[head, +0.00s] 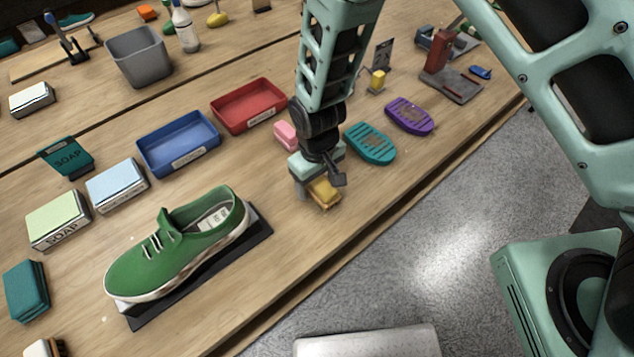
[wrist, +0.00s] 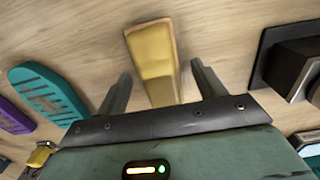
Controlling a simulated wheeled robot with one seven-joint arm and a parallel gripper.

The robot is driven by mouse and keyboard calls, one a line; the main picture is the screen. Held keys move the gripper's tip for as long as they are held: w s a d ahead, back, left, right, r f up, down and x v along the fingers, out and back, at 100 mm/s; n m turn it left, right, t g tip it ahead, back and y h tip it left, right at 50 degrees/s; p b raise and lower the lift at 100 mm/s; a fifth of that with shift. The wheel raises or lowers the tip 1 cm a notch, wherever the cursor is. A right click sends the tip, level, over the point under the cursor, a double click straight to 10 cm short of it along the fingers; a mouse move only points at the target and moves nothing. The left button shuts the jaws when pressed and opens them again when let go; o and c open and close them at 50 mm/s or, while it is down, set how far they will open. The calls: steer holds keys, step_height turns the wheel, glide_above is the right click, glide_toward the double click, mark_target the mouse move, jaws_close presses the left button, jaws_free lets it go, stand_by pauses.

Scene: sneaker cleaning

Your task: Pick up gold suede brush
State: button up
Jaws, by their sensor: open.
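The gold suede brush (head: 325,192) lies on the wooden table near its front edge, right of the green sneaker. In the wrist view the gold brush (wrist: 154,60) sits between the two fingers, with its far end reaching beyond the fingertips. My gripper (wrist: 160,78) is open, with a gap on each side of the brush. In the head view my gripper (head: 318,195) is pointed down over the brush and hides part of it. I cannot tell the exact height of the fingers above the table.
The green sneaker (head: 185,240) stands on a black base to the left. A pink block (head: 286,135) is close behind my gripper. Teal (head: 371,143) and purple (head: 410,116) slotted pieces lie to the right. Blue (head: 180,145) and red (head: 249,105) trays are behind.

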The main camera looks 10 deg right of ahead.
mark_target(317, 180)
steer(key=c, duration=1.1)
step_height(317, 180, up, 10)
steer(key=shift+b, duration=1.15)
steer(key=shift+o, duration=0.7)
